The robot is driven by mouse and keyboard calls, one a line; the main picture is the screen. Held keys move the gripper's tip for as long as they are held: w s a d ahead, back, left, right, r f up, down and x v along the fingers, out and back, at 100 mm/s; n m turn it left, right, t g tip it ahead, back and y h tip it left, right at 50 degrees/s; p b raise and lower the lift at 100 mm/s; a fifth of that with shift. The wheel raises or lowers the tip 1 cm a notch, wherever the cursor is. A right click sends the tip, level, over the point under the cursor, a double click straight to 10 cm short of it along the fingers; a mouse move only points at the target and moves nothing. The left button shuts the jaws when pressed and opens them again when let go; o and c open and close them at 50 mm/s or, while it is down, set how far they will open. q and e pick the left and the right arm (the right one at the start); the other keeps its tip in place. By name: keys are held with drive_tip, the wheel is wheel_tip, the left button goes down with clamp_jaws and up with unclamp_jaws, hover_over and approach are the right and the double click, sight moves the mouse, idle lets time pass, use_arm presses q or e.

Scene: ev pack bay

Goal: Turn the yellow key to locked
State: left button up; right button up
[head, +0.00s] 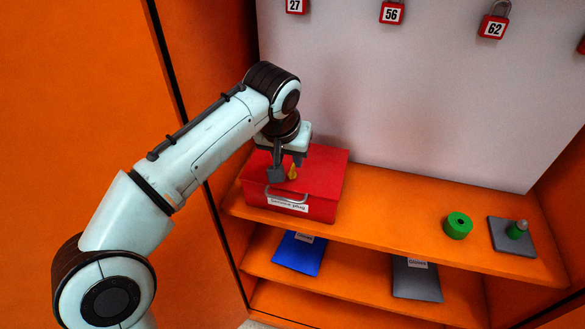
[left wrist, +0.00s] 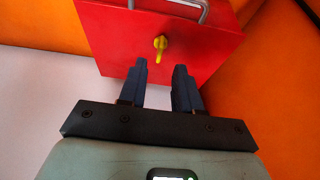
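The yellow key (head: 293,173) stands on the top face of a red box (head: 325,168) with a metal handle and a white label on its front. My left gripper (head: 287,168) is above the box top, close to the key, with its fingers apart. In the left wrist view the yellow key (left wrist: 160,46) lies just beyond the open fingertips (left wrist: 161,66), in line with the gap between them. The fingers do not appear closed on the key. My right gripper is not in view.
The box sits on the left of an orange shelf (head: 395,213). A green ring (head: 458,226) and a grey plate (head: 507,240) with a green piece on a peg stand at the right. Red padlocks (head: 391,13) hang on the back panel. Blue (head: 299,253) and grey (head: 416,280) items lie below.

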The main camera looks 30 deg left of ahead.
sight(292, 167)
use_arm(q)
drive_tip(key=b+x, duration=0.1)
drive_tip(key=x, duration=0.4)
drive_tip(key=shift+w+f, duration=0.15)
clamp_jaws()
